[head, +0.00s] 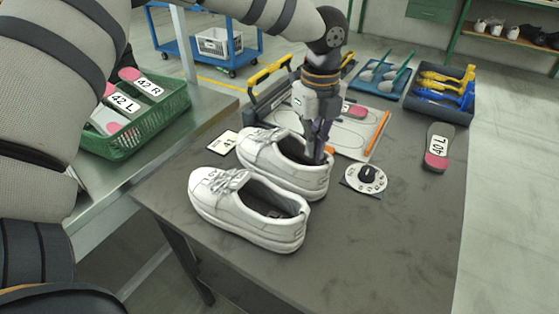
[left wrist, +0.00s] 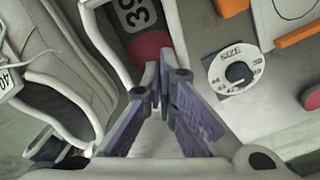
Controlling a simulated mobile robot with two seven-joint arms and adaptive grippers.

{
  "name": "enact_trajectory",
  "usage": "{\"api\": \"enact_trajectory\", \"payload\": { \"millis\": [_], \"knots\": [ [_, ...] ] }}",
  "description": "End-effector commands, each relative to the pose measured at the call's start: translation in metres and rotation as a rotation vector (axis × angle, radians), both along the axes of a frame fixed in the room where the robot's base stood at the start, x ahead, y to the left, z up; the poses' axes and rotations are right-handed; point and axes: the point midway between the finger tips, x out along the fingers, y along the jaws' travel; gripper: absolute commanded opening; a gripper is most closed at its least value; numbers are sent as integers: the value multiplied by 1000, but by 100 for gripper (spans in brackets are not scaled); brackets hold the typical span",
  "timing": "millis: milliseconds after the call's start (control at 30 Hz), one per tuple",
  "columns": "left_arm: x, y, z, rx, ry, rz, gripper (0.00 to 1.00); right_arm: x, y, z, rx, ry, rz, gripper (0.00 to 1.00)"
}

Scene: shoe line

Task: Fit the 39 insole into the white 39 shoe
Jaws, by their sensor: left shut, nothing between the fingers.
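Two white shoes stand side by side on the dark table. My left gripper (head: 318,160) points down at the heel opening of the far white shoe (head: 283,168). Its purple fingers (left wrist: 165,65) are shut and empty in the left wrist view. An insole marked 39 (left wrist: 140,18), with a pink heel, lies inside that shoe, just ahead of the fingertips. Whether the fingertips touch it I cannot tell. The toe end of the insole is hidden in the shoe. The near white shoe (head: 240,212) has a tag that seems to read 40 in the left wrist view. My right gripper is out of view.
A size dial (head: 365,178) lies right of the far shoe. Behind it is a board with orange edges (head: 377,135). A 40 L insole (head: 438,147) lies at the right. A green basket (head: 139,130) holds 42 insoles. A tool tray (head: 437,105) stands at the back. The front right is clear.

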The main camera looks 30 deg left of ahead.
Motion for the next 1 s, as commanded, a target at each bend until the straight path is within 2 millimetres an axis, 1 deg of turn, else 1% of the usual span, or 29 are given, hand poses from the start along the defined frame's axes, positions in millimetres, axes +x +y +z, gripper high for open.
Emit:
{"api": "enact_trajectory", "payload": {
  "millis": [1000],
  "knots": [
    [0, 4, -26, 0, 1, 0, 0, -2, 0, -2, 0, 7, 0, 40]
  ]
}}
